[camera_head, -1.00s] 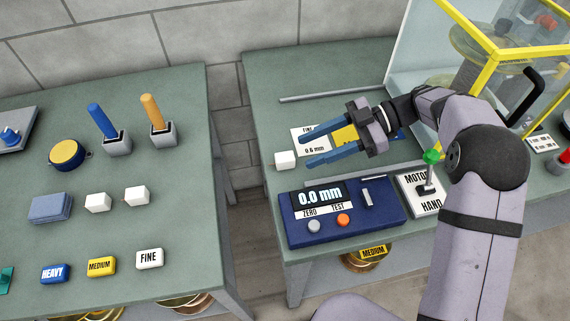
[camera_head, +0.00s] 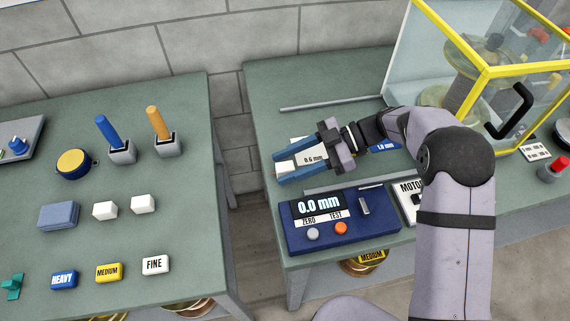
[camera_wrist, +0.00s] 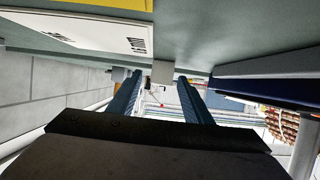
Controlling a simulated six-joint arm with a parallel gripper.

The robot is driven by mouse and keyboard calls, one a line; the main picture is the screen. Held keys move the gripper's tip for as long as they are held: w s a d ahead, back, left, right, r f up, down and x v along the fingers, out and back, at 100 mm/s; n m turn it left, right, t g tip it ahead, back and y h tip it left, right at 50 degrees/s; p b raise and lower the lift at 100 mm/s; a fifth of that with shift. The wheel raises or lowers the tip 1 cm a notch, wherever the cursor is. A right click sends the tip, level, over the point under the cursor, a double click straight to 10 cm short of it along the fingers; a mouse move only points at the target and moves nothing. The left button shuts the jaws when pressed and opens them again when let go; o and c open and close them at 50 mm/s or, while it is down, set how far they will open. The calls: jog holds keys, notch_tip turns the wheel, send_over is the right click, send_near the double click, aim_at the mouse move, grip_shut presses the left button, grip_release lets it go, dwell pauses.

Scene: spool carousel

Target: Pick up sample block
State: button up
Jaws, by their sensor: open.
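The sample block, a small white cube (camera_head: 285,168), sits at the left edge of the right-hand table. My gripper (camera_head: 279,169) has its two long blue fingers spread open, with the cube between their tips in the head view. In the wrist view the cube (camera_wrist: 162,72) shows between the two fingertips (camera_wrist: 160,78), with gaps on both sides. It looks not gripped. I cannot tell whether either finger touches it.
A blue gauge box (camera_head: 340,222) reading 0.0 mm stands just in front of the gripper. Printed cards (camera_head: 313,159) lie under the fingers. A yellow-framed case (camera_head: 484,80) is at right. Two more white cubes (camera_head: 105,211) are on the left table (camera_head: 60,240), across a gap.

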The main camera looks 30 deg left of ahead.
aim_at(285, 167)
jog(key=shift+s+a+f, duration=0.25)
jog(key=shift+s+a, duration=0.05)
jog(key=shift+s, duration=0.05)
jog(key=c, duration=1.1)
jog(key=shift+c, duration=0.2)
jog(key=shift+r, duration=0.2)
notch_tip(285, 167, up, 7)
jog(key=b, duration=0.2)
jog(key=shift+d+f+b, duration=0.1)
jog(key=shift+f+b, duration=0.05)
jog(key=shift+b, duration=0.2)
jog(key=s+d+b, duration=0.5)
jog(key=s+d, duration=0.7)
jog(key=shift+s+d, duration=0.3)
jog(key=shift+s, duration=0.05)
